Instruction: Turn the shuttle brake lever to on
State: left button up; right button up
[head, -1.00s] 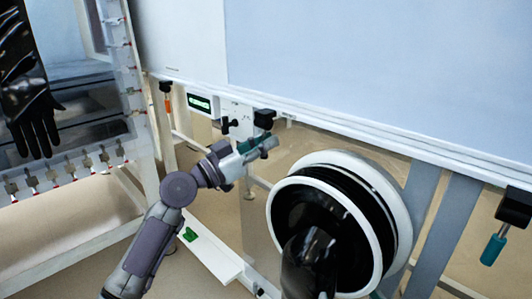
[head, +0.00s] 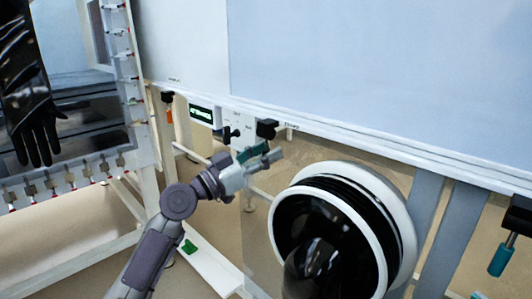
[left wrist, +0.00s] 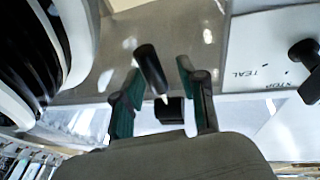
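A black handle (left wrist: 150,68), like a short rod with a pale tip, shows between the fingers of my left gripper (left wrist: 158,78) in the left wrist view. The fingers are open with a gap on both sides of it, and a black block (left wrist: 168,110) lies behind. In the head view, my left gripper (head: 262,156) is just below a black knob (head: 266,129) on the bench front. A smaller black lever (head: 232,134) is on the white panel to its left. The labels are too small to tell which is the shuttle brake lever. My right gripper is out of view.
A large round glove port (head: 385,215) with a black glove sticks out right of my left gripper. A small green display (head: 201,113) is left of the panel. Another black knob (left wrist: 303,55) shows on the white labelled panel in the left wrist view.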

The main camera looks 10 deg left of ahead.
pick_arm(q)
jog(key=shift+s+a+f, duration=0.1)
jog(key=shift+s+a, duration=0.05)
jog(key=shift+a, duration=0.05)
jog(key=v, duration=1.1)
jog(key=shift+s, duration=0.15)
jog(key=shift+a+f, duration=0.1)
jog(key=shift+a, duration=0.1)
